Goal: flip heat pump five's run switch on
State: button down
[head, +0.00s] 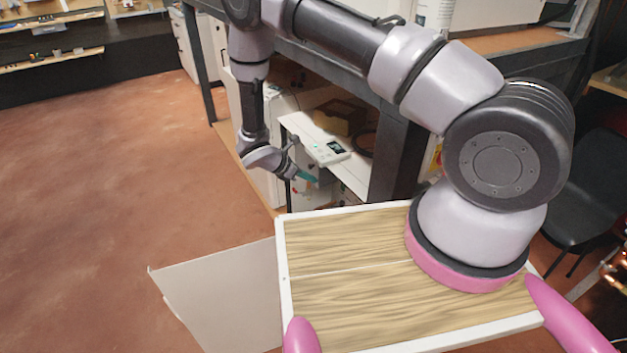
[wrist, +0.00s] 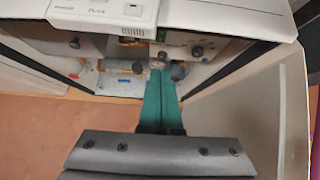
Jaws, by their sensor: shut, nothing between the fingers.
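A white unit with a control panel and small dark display (head: 334,147) stands under the bench in the head view. I cannot read a number that marks it as heat pump five. In the wrist view its white panel (wrist: 105,10) crosses the top, with small lettering and a small raised part (wrist: 133,10) that may be a switch; its position cannot be told. My gripper (head: 309,178) is shut and empty, its teal fingers in front of and below the panel. In the wrist view my gripper (wrist: 160,72) points at the open pipework below the panel, and contact is unclear.
Pipes and dark knobs (wrist: 197,52) fill the recess below the panel. A dark bench post (head: 400,150) stands right of the unit. A pale flat board (head: 220,290) is at the lower left. A black chair (head: 590,190) is at the right. The reddish floor (head: 100,200) is clear on the left.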

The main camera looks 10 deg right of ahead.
aim_at(343, 186)
jog(key=shift+s+a+f+y, duration=0.1)
jog(key=shift+a+f+y, duration=0.15)
jog(key=shift+f, duration=0.55)
jog(key=shift+d, duration=0.1)
jog(key=shift+w+d+r+x, duration=0.1)
jog(key=shift+d+r+x, duration=0.2)
jog(key=shift+x, duration=1.85)
jog(key=shift+w+d+r+x, duration=0.1)
jog(key=shift+d+r+x, duration=0.15)
jog(key=shift+x, duration=1.95)
jog(key=shift+w+d+r+x, duration=0.1)
jog(key=shift+d+r+x, duration=0.2)
jog(key=shift+x, duration=1.85)
